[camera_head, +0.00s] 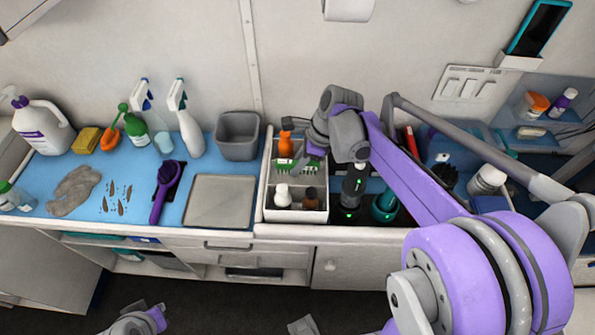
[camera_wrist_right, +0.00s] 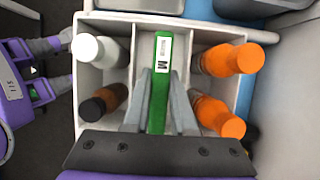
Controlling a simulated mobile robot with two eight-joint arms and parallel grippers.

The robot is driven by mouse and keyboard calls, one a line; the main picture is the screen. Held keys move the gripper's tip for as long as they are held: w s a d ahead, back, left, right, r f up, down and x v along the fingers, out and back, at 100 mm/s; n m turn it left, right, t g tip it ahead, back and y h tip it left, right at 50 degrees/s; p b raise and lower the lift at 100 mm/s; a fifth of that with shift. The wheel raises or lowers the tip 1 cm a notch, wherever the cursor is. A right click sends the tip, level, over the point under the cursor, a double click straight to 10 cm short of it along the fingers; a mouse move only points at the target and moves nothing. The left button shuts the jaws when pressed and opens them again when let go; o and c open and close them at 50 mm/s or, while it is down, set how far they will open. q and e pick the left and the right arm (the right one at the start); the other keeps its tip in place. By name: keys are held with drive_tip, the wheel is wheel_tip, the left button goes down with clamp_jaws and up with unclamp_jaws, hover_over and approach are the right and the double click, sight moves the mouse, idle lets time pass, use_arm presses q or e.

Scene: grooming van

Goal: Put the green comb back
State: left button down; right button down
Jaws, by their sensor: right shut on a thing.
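The green comb (camera_wrist_right: 159,85) has a white label marked M. It is between the fingers of my right gripper (camera_wrist_right: 160,95), which is shut on it. The comb is lined up with the middle slot of the white caddy (camera_wrist_right: 119,170), between the bottle compartments. How deep it sits in the slot is unclear. In the head view, the comb's green teeth (camera_head: 309,169) show at the caddy (camera_head: 295,216), beneath my right gripper (camera_head: 301,165). Part of my left arm (camera_head: 130,322) shows at the bottom edge; its jaw state is unclear.
The caddy holds orange-capped bottles (camera_wrist_right: 228,59), a white bottle (camera_wrist_right: 88,47) and a dark-capped bottle (camera_wrist_right: 94,107). A grey bin (camera_head: 238,137) and grey tray (camera_head: 219,201) stand left of it. Black clippers (camera_head: 351,190) and a teal device (camera_head: 384,206) stand close on its right.

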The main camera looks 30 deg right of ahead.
drive_tip(key=shift+f, duration=1.5)
drive_tip(key=shift+f, duration=0.2)
drive_tip(key=c, duration=0.7)
unclamp_jaws()
drive_tip(key=shift+c, duration=0.2)
drive_tip(key=shift+r, duration=0.1)
